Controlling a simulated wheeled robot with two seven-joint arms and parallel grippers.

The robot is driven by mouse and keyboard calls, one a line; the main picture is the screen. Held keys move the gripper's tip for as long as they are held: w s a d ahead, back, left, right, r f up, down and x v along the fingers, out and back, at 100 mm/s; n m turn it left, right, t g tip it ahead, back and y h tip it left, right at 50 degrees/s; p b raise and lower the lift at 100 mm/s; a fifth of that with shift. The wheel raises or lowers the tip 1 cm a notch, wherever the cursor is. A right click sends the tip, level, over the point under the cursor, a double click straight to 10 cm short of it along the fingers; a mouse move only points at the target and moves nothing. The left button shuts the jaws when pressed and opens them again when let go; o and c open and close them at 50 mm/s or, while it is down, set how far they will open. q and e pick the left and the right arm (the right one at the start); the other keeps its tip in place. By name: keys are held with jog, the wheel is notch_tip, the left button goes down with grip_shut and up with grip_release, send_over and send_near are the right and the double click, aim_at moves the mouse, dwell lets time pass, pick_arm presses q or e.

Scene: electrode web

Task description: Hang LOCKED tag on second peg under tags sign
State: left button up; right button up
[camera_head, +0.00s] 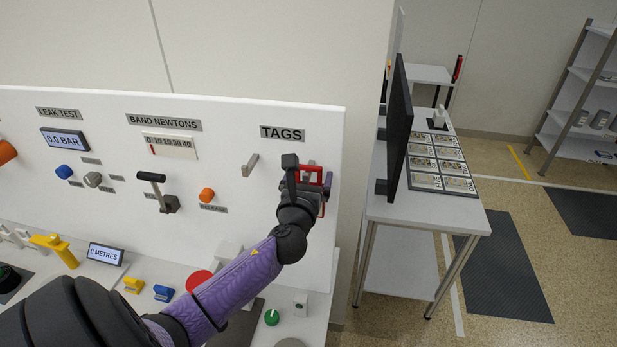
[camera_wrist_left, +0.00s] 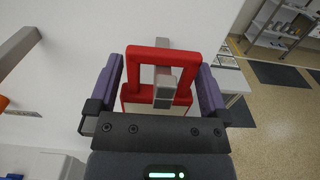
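The red tag (camera_head: 327,180) is a square frame with a window, under the TAGS sign (camera_head: 283,133); no lettering on it is readable. In the left wrist view the red tag (camera_wrist_left: 162,54) sits between the purple fingers of my left gripper (camera_wrist_left: 160,92), which appear to press its two sides. The second peg (camera_wrist_left: 164,88), grey, shows through the tag's window, its end toward the camera. My left gripper (camera_head: 308,188) is at the board's right end, partly hiding tag and peg. The first peg (camera_head: 250,165) is bare. My right gripper is not seen.
The white panel (camera_head: 240,115) carries an orange knob (camera_head: 207,195), a black-handled lever (camera_head: 158,190) and displays. Below are a red button (camera_head: 199,280) and yellow and blue blocks (camera_head: 163,293). A white table (camera_head: 440,215) with a dark screen (camera_head: 399,125) stands right of the panel.

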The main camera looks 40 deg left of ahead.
pick_arm(q)
jog(key=v, duration=1)
